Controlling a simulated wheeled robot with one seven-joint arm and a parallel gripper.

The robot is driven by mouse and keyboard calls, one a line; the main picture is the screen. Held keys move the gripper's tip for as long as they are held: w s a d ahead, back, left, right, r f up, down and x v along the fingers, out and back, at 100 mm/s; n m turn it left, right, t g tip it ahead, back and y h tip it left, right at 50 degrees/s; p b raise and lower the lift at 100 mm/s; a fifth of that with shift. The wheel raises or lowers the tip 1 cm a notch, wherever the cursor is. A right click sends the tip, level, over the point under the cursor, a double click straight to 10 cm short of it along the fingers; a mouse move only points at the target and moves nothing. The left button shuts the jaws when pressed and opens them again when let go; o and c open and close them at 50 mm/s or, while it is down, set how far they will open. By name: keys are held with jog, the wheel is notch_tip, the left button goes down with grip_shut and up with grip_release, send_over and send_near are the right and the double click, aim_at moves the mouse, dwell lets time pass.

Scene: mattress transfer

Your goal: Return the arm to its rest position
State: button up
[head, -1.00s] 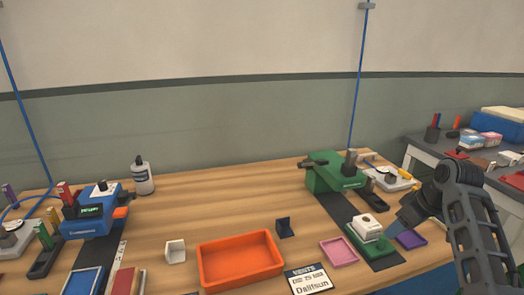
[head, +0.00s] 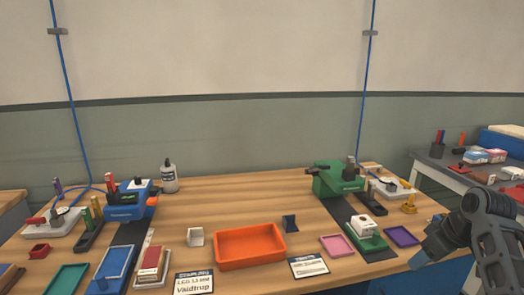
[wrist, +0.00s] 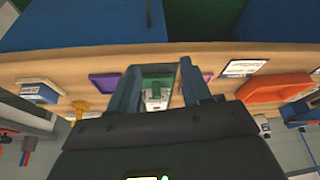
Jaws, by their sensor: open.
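My arm reaches in from the right edge of the head view, with my gripper (head: 432,252) in front of the table's right end, past the purple tray. In the wrist view my gripper (wrist: 158,82) shows its two fingers apart, with nothing between them touching either one. The wooden table (head: 215,195) appears upside down in the wrist view. Beyond the fingers is the green base with a white block (wrist: 155,98), which also shows in the head view as a white block (head: 363,222) on a green plate.
An orange tray (head: 250,262), a pink tray (head: 337,246) and a purple tray (head: 402,236) lie along the table's front. A green machine (head: 338,180) and a blue machine (head: 130,203) stand behind. A grey side table (head: 450,160) stands at the right. The table's middle is clear.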

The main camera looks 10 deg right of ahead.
jog(key=s+a+f+m+t, duration=0.1)
jog(key=s+a+f, duration=0.2)
jog(key=a+f, duration=0.3)
jog(key=s+a+f+t, duration=0.1)
jog(key=s+a+f, duration=0.2)
jog(key=a+f, duration=0.25)
jog(key=s+a+f+m+t+h, duration=0.1)
jog(key=s+a+f+m+t, duration=0.2)
jog(key=s+a, duration=0.75)
jog(key=s+a+r+t, duration=0.1)
jog(key=s+r, duration=0.1)
jog(key=s, duration=0.6)
jog(key=s+a+r+t, duration=0.1)
jog(key=s+a+r, duration=0.1)
jog(key=s, duration=0.5)
jog(key=s+r+n+t, duration=0.1)
jog(key=s+r+t, duration=0.2)
jog(key=s+r, duration=1)
notch_tip(320, 180, up, 3)
jog(key=shift+s+a+f+t, duration=0.1)
jog(key=shift+s+a+t, duration=0.2)
jog(key=shift+a+t, duration=0.15)
